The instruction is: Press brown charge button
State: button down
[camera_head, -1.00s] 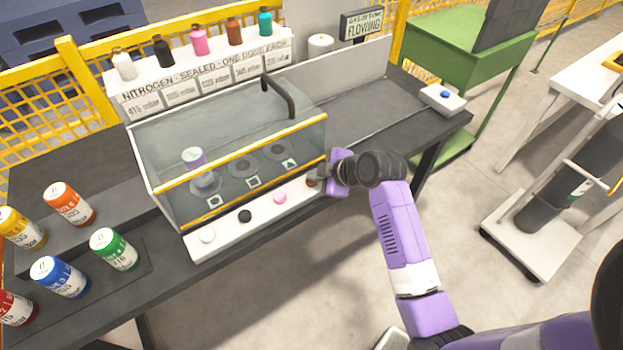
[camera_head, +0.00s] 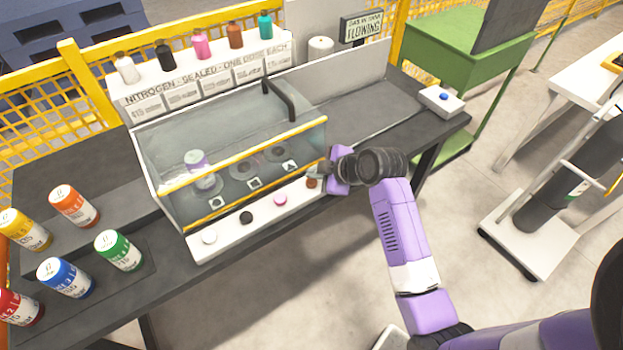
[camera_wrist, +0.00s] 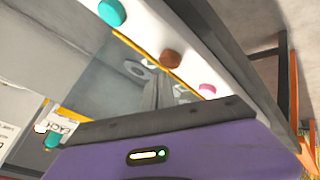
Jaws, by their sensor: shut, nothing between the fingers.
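In the wrist view the brown button (camera_wrist: 171,58) lies between a teal button (camera_wrist: 112,12) and a pink button (camera_wrist: 207,91). The pink button (camera_head: 280,199) also shows in the head view, left of the brown one. The teal button is hidden there behind my gripper.
Black (camera_head: 246,217) and white (camera_head: 209,237) buttons sit further left on the strip. The glass tank (camera_head: 190,140) with a yellow front rail stands behind. Several colored cans, such as a green one (camera_head: 118,250), stand at left. A blue button box (camera_head: 441,99) is at right.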

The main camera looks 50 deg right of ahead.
aim_at(314, 183)
notch_tip(314, 183, up, 5)
jog(key=p, duration=0.4)
dwell(0.3)
dwell(2.5)
